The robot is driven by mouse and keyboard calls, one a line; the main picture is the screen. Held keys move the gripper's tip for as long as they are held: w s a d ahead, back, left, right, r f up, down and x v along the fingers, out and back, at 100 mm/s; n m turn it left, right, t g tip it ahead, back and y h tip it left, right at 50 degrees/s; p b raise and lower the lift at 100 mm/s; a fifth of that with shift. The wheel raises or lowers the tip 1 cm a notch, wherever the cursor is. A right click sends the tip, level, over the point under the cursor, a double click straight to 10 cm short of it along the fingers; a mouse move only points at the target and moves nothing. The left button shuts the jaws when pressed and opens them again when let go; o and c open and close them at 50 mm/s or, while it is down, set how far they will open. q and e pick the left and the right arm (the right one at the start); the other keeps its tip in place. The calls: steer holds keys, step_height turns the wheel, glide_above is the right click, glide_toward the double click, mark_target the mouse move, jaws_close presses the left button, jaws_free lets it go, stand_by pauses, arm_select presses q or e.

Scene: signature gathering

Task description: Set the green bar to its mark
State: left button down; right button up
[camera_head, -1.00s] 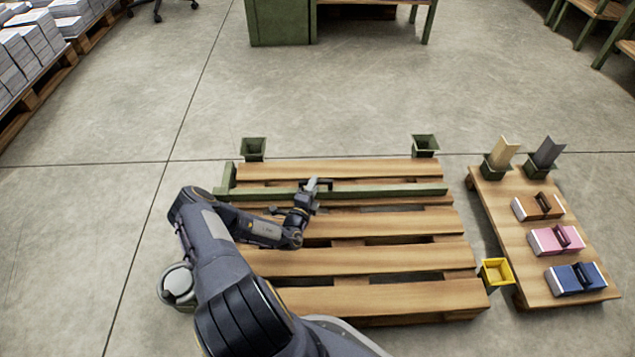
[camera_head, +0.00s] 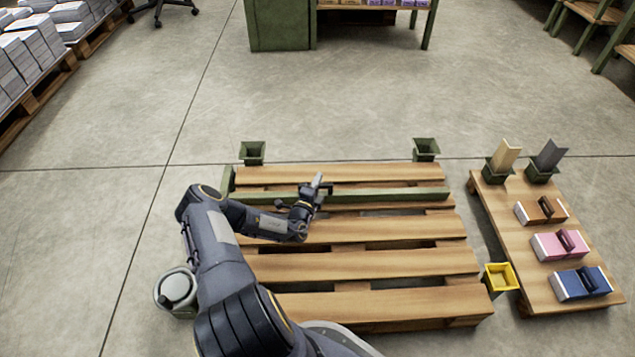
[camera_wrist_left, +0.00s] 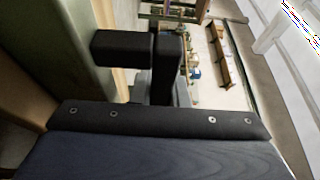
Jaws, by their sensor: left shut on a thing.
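The green bar (camera_head: 390,194) lies lengthwise across the rear slats of the wooden pallet (camera_head: 360,264). A short green piece (camera_head: 228,180) stands at its left end and runs toward the back. My left gripper (camera_head: 318,186) is at the middle of the bar, shut on it; the wrist hides the exact contact. In the left wrist view the bar's green side (camera_wrist_left: 70,40) fills the upper left, beside the dark gripper parts. I cannot make out a mark for the bar. My right gripper is not in view.
Green sockets stand behind the pallet at left (camera_head: 252,152) and right (camera_head: 426,149). A yellow-lined socket (camera_head: 498,277) is at the front right corner. A low side board (camera_head: 490,205) holds brown, pink and blue blocks and two angled pieces. Open floor lies behind and left.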

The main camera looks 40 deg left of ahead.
arm_select(q)
steer(key=s+d+p, duration=0.4)
steer(key=s, duration=0.1)
steer(key=shift+s+d+r, duration=0.15)
steer(key=shift+d+r, duration=0.05)
steer(key=shift+r, duration=0.05)
steer(key=s+d+p, duration=0.1)
steer(key=s+d, duration=0.1)
steer(key=s, duration=0.1)
steer(key=s+d+p, duration=0.2)
steer(key=s+d, duration=0.1)
steer(key=shift+s+d+f, duration=0.15)
steer(key=shift+s+d, duration=0.05)
steer(key=shift+s+d+f, duration=0.1)
steer(key=shift+s+d, duration=0.3)
steer(key=shift+s, duration=0.1)
steer(key=c, duration=1.4)
jaws_free()
steer(key=shift+p, duration=0.3)
